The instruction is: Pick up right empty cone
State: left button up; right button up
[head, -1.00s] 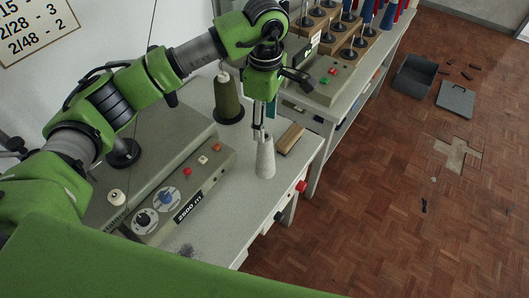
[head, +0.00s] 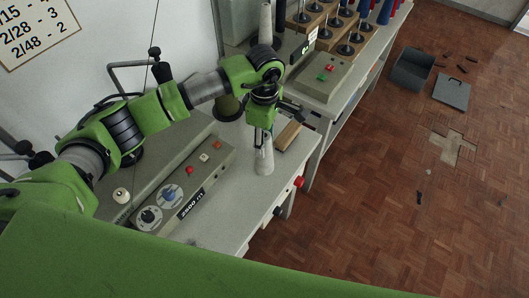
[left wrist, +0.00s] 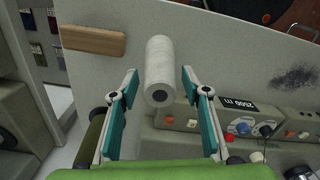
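A pale, bare cone (head: 264,162) stands upright on the grey table, near its front right edge. My left gripper (head: 262,145) comes down over the cone's upper part and hides its tip. In the left wrist view the cone (left wrist: 159,66) shows end-on, with a dark hole in its tip. It lies ahead of and between the two spread teal-padded fingers, with gaps on both sides. The left gripper is open. My right gripper is in neither view.
A wooden block (head: 288,135) lies beside the cone. A control box (head: 185,185) with dials and buttons stands to its left. An olive thread cone (head: 227,110) is partly hidden behind my arm. Another pale cone (head: 266,24) stands farther back. A spool rack (head: 335,35) is on the neighbouring table.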

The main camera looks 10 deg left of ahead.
pick_arm(q)
jog(key=c, duration=0.6)
jog(key=shift+r, duration=0.1)
